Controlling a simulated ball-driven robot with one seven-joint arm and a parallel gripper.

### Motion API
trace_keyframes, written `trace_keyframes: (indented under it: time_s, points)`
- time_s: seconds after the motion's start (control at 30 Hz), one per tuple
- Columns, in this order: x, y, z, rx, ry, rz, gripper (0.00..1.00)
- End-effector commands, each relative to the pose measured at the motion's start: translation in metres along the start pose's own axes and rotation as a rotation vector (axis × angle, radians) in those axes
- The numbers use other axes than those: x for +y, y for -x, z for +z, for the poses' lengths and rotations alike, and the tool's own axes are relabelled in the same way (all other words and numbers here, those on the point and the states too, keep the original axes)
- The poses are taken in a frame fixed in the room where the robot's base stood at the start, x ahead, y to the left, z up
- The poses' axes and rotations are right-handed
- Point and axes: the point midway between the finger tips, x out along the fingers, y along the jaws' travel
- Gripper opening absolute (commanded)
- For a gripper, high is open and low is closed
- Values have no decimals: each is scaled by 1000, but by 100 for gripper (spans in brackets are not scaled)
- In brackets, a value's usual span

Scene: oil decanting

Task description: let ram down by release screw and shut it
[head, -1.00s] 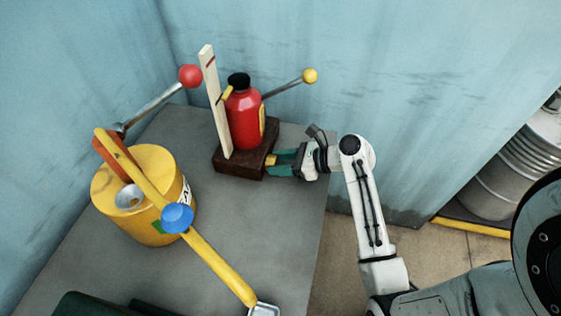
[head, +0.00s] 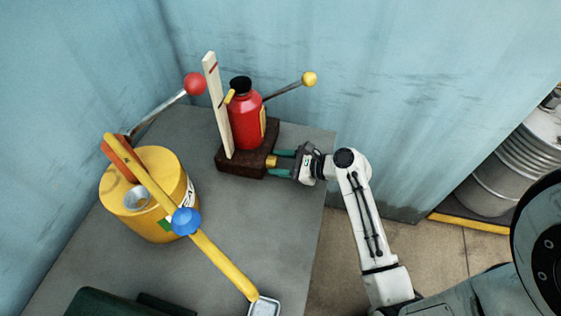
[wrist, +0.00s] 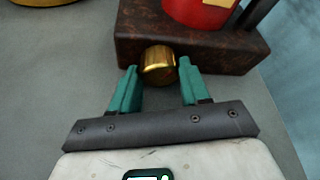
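A red bottle jack (head: 245,120) with a black top (head: 241,84) stands upright on a dark brown base block (head: 232,163). Its release screw is a brass knob (wrist: 158,62) on the base's side facing my gripper; it also shows in the head view (head: 271,161). My gripper (wrist: 159,72) has two teal fingers, spread apart, one on each side of the knob near its outer end. A small gap shows between each fingertip and the knob. In the head view my gripper (head: 282,163) reaches in from the right, low over the table.
A pale marked post (head: 217,105) stands beside the jack. A lever with a yellow ball (head: 309,79) sticks out right. At left is a yellow can (head: 150,225) with a yellow bar (head: 225,266) and blue knob (head: 186,221) across it.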

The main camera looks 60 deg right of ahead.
Motion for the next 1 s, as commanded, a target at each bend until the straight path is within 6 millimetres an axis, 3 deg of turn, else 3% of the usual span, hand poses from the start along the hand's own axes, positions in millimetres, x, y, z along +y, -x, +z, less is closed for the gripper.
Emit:
trace_keyframes:
  time_s: [0.27, 0.57, 0.67, 1.0]
  points:
    - [0, 0, 0, -1, -1, 1, 72]
    - [0, 3, 0, 0, -2, 0, 72]
    - [0, 13, -1, 1, -3, -1, 72]
    - [0, 77, -1, 1, -2, -2, 72]
